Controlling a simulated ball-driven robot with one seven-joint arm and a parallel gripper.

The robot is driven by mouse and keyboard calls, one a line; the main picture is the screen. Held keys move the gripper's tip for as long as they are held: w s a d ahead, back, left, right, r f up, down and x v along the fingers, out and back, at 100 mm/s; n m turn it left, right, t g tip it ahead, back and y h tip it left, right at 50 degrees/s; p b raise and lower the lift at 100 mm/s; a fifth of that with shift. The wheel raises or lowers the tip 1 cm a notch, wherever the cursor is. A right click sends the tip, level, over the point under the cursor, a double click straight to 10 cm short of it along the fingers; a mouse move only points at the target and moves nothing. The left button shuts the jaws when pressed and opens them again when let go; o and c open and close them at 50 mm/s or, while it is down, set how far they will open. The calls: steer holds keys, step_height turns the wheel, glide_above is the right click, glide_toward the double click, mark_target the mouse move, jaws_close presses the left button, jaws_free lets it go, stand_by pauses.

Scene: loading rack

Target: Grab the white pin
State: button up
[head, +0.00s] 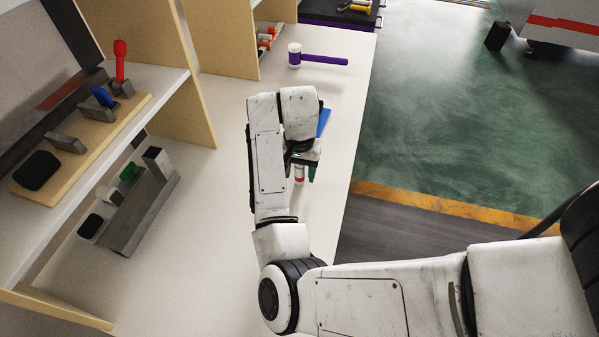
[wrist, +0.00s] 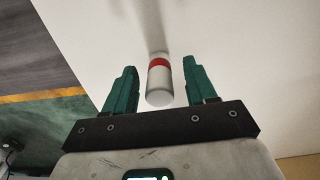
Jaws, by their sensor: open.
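The white pin (wrist: 160,84) has a red band and a rounded white end. In the wrist view it lies between the two green fingers of my gripper (wrist: 161,82), with a gap on each side. My gripper is open and the fingers do not touch the pin. In the head view the pin (head: 299,174) shows just below my gripper (head: 304,163), over the white table. My arm hides part of the pin there.
A white table (head: 225,200) carries a purple-handled mallet (head: 322,60) farther back and a blue object (head: 323,122) beside my gripper. A shelf (head: 150,106) with blocks and tools stands at the left. The table's right edge drops to the floor.

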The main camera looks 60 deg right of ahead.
steer(key=shift+c, duration=0.5)
jaws_close()
